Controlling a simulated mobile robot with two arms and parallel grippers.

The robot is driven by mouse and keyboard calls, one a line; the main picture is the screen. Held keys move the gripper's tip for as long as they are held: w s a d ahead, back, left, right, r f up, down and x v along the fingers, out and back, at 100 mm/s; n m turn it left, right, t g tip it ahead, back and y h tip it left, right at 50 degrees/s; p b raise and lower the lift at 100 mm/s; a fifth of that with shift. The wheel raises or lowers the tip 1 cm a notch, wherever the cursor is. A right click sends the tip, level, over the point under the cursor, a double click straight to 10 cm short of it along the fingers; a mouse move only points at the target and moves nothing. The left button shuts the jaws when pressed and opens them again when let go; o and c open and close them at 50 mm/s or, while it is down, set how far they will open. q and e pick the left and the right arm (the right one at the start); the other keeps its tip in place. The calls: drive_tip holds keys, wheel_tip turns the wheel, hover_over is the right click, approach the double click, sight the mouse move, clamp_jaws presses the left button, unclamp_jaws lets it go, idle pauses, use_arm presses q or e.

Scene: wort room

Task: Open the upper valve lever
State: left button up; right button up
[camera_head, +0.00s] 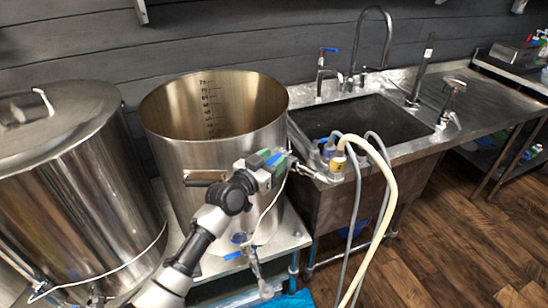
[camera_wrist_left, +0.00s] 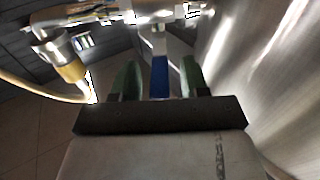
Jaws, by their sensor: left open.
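The upper valve lever has a blue handle (camera_wrist_left: 159,76), seen in the left wrist view between my two green fingers. My left gripper (camera_wrist_left: 160,68) is open around it, with a finger on each side and gaps showing, so it is not clamped. In the head view my left gripper (camera_head: 279,160) is in front of the right side of the open steel pot, by the pipe fitting. There the gripper largely hides the lever. My right gripper is not in view.
The open steel pot (camera_head: 165,130) stands close behind my left arm. A lidded kettle (camera_head: 75,180) is on the left. A hose (camera_head: 383,190) hangs from the fitting (camera_head: 337,166) right of the gripper. A sink (camera_head: 340,205) stands behind. Wooden floor on the right is clear.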

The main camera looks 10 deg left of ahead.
use_arm(q)
drive_tip(key=shift+w+d, duration=0.2)
drive_tip(key=shift+w, duration=0.2)
drive_tip(key=shift+c, duration=0.2)
clamp_jaws()
drive_tip(key=shift+a, duration=0.1)
